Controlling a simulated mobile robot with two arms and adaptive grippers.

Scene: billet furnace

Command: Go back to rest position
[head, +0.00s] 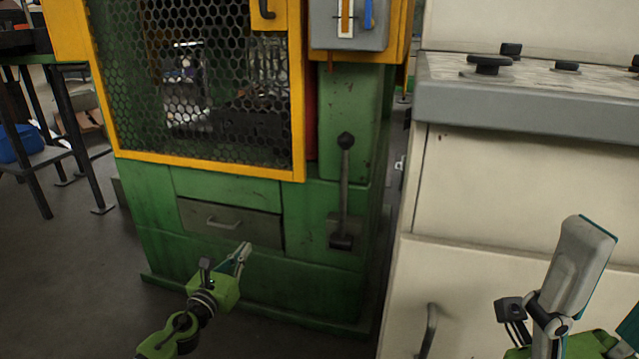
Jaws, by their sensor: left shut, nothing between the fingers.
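My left gripper (243,255) is low in the head view, in front of the green furnace machine (225,280). Its thin fingers are shut with nothing between them, and they point up and to the right. It appears just below the drawer; whether it touches the machine is not clear. My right gripper (582,250) is at the lower right, in front of the cream cabinet. Its grey finger points upward, and I cannot tell whether it is open or shut.
The machine has a yellow-framed mesh door (200,165), a drawer (228,222) and a black-knobbed lever (345,190). A cream cabinet (520,200) with a knobbed console (520,105) stands at the right. A dark-legged table (75,125) is at the left. Floor (60,280) is clear at lower left.

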